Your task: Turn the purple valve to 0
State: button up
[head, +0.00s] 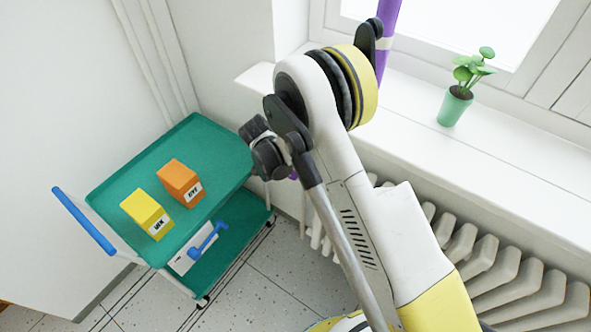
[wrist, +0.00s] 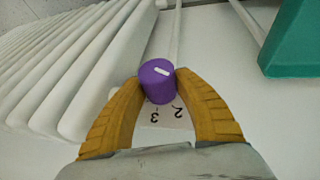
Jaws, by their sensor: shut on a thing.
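The purple valve (wrist: 157,82) is a round knob with a white mark on its top, seen in the wrist view beside the radiator. My gripper (wrist: 160,90) has its two yellow-brown fingers on either side of the knob and is shut on it. A white scale plate (wrist: 165,116) shows below the knob with the digits 3 and 2 visible; the rest of the scale is hidden by the knob and fingers. The white mark points toward the right of the picture. In the head view my arm covers most of the valve; only a small bit of purple (head: 293,176) shows.
The white radiator (head: 480,255) runs under the window sill (head: 500,150). A potted plant (head: 455,105) stands on the sill. A green trolley (head: 125,185) with a yellow box (head: 147,214) and an orange box (head: 181,183) stands left of my arm, close to the valve.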

jog(key=g+h, duration=0.1)
jog(key=h, duration=0.1)
jog(key=n+g+h, duration=0.1)
jog(key=h, duration=0.1)
jog(key=shift+a+f+g, duration=0.1)
jog(key=shift+g, duration=0.2)
jog(key=shift+h, duration=0.3)
jog(key=o, duration=1.2)
notch_tip(320, 180, up, 10)
jog(key=shift+r, duration=0.1)
